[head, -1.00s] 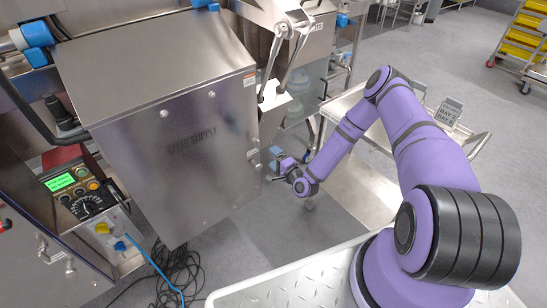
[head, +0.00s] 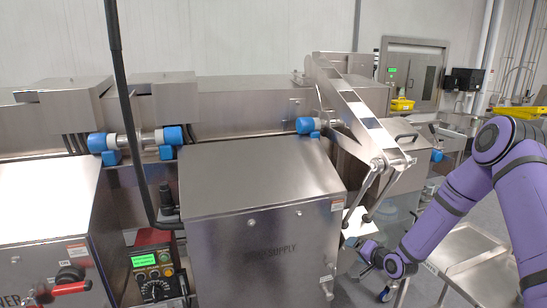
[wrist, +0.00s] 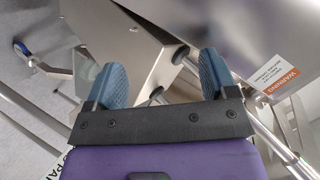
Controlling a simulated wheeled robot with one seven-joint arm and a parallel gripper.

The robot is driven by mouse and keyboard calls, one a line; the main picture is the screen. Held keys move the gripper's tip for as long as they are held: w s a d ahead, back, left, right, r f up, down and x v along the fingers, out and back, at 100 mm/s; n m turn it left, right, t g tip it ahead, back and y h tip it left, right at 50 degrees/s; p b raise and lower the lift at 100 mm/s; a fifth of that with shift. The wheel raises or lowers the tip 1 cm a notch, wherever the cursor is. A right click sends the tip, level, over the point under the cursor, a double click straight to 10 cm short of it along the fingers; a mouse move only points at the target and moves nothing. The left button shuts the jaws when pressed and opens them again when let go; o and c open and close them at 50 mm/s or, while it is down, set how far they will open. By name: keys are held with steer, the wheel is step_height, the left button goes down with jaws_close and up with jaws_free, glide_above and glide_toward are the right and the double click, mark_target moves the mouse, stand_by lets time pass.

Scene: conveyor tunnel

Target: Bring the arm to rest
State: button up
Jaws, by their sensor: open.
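My purple arm comes in from the right in the head view. My gripper (head: 368,262) is at its end, low and just right of the steel supply cabinet (head: 262,255). In the wrist view my gripper (wrist: 160,84) shows two blue fingers spread apart, with nothing held between them. Beyond the fingers is a plain steel box-like part (wrist: 125,50). I cannot tell how far the fingertips are from it.
A steel cart (head: 462,258) stands below my arm at the right. A linkage (head: 375,175) of steel bars hangs above my gripper. A control box (head: 153,268) with a green display is left of the cabinet. A warning label (wrist: 280,73) marks nearby steel.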

steer(key=s+d+r+n+g+h, duration=0.15)
steer(key=s+r, duration=0.25)
steer(key=r, duration=0.6)
steer(key=s+r+n+g+h, duration=0.1)
steer(key=s+r+n+h, duration=0.3)
steer(key=r, duration=0.7)
steer(key=s+d+r+m+g+h, duration=0.1)
steer(key=s+r, duration=0.4)
steer(key=r, duration=0.5)
steer(key=s+r+g, duration=0.1)
steer(key=s+r, duration=0.3)
steer(key=s, duration=0.6)
steer(key=s+a+r+n+g, duration=0.1)
steer(key=s+r, duration=0.3)
steer(key=s, duration=0.6)
steer(key=s+r+n+g, duration=0.1)
steer(key=s+r, duration=0.2)
steer(key=s, duration=0.7)
steer(key=shift+s+a+r+y, duration=0.2)
steer(key=shift+s+r+y, duration=0.1)
steer(key=shift+r+y, duration=0.1)
